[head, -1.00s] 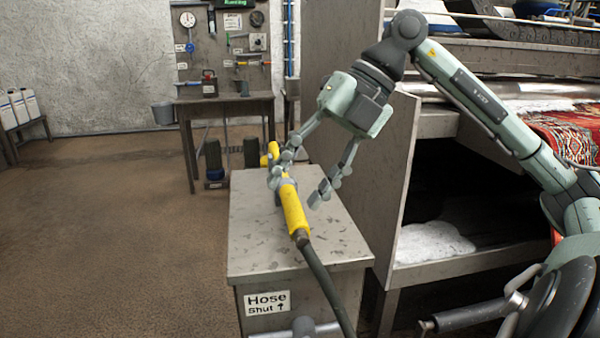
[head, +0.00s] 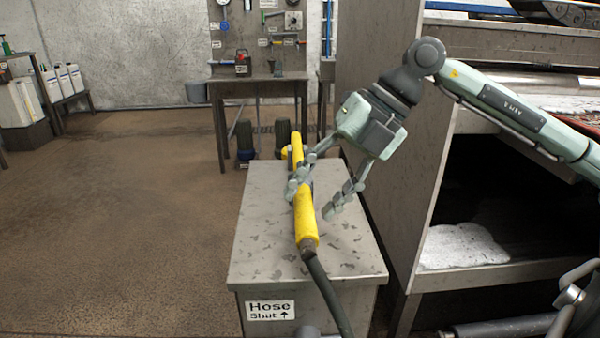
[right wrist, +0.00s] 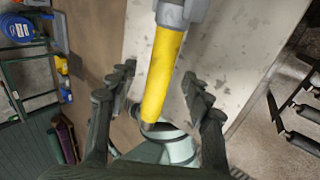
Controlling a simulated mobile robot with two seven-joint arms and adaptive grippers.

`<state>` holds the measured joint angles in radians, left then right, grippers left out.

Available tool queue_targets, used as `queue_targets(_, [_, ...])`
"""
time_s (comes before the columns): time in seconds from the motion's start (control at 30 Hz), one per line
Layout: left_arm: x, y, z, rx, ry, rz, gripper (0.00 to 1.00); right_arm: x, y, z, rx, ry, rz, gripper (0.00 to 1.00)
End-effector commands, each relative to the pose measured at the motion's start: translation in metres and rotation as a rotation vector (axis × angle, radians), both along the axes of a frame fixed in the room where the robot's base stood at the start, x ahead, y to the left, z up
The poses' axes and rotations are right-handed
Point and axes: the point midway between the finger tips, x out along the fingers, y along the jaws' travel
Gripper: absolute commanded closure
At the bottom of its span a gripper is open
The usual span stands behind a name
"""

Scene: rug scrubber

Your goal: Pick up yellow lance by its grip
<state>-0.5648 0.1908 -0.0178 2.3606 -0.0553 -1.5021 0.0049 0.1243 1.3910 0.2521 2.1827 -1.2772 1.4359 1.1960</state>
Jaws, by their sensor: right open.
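The yellow lance (head: 305,213) lies over the top of a grey metal cabinet (head: 262,262), with a dark hose (head: 325,292) running from its near end down over the front edge. My right gripper (head: 313,202) is open above the cabinet, its fingers pointing down. In the head view one finger overlaps the lance and the other is to its right. In the right wrist view the lance's yellow grip (right wrist: 162,75) lies between the two spread fingers (right wrist: 158,95), with a gap on each side. My left gripper is not in view.
A workbench (head: 262,84) with a tool board stands at the back. A tall metal panel (head: 395,150) and a rack with shelves stand close on the right of the cabinet. White jugs (head: 68,80) are at the far left. The brown floor on the left is open.

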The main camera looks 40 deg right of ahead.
Motion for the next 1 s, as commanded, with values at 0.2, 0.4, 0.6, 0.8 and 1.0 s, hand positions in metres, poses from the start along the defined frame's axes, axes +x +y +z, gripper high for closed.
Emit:
queue_targets(0.2, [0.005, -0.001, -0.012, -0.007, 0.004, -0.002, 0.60, 0.005, 0.009, -0.015, 0.001, -0.001, 0.001, 0.50])
queue_targets(0.4, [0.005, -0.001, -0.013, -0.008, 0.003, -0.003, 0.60, 0.005, 0.009, -0.016, 0.000, -0.002, 0.000, 0.50])
queue_targets(0.6, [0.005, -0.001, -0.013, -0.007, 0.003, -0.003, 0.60, 0.005, 0.009, -0.016, 0.001, -0.001, 0.001, 0.73])
queue_targets(0.8, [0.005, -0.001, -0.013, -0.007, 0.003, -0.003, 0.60, 0.005, 0.009, -0.016, 0.001, -0.001, 0.001, 0.98])
queue_targets(1.0, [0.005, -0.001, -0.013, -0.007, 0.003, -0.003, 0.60, 0.005, 0.009, -0.016, 0.001, -0.001, 0.001, 1.00])
